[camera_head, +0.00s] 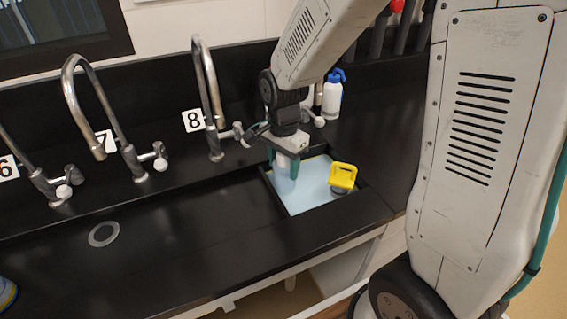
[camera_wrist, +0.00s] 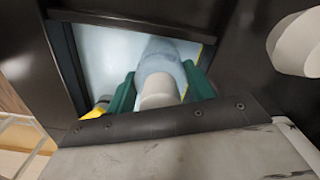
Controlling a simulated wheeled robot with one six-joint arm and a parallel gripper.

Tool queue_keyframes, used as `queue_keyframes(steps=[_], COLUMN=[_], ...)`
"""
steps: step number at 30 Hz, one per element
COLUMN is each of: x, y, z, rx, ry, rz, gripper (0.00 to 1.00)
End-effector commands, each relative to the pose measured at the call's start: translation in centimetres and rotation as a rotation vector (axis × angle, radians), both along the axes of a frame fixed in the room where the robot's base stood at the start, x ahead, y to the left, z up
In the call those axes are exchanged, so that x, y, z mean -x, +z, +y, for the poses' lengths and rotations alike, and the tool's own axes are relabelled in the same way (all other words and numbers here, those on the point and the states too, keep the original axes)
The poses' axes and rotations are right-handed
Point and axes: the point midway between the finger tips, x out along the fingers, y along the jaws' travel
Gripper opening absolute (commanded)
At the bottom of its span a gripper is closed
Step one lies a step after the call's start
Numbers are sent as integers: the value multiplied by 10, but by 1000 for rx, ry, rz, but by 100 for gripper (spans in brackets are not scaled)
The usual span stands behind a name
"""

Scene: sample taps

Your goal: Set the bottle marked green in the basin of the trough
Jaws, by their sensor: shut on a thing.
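My gripper (camera_head: 285,172) reaches down into the light blue basin (camera_head: 308,194) set in the black trough (camera_head: 190,235). In the wrist view its teal fingers (camera_wrist: 157,92) are shut on a bottle (camera_wrist: 170,58) with a pale cap and a clear bluish body. The bottle lies between the fingers over the basin floor. A green mark on it cannot be made out. In the head view the bottle is mostly hidden by the gripper, and whether its base touches the floor cannot be told.
A yellow-topped object (camera_head: 343,177) stands at the basin's right side, close to my gripper. A tap marked 8 (camera_head: 207,90) rises to the left of the basin. A white bottle with a blue top (camera_head: 332,98) stands behind. The trough's left part is mostly clear, with a drain ring (camera_head: 104,233).

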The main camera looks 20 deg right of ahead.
Motion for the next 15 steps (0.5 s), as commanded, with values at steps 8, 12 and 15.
queue_keyframes(steps=[8,12,15], x=[0,0,0], y=[-3,-3,-1], z=[0,0,0], rx=[0,0,0], ry=[0,0,0], rz=[1,1,0], gripper=[75,75,75])
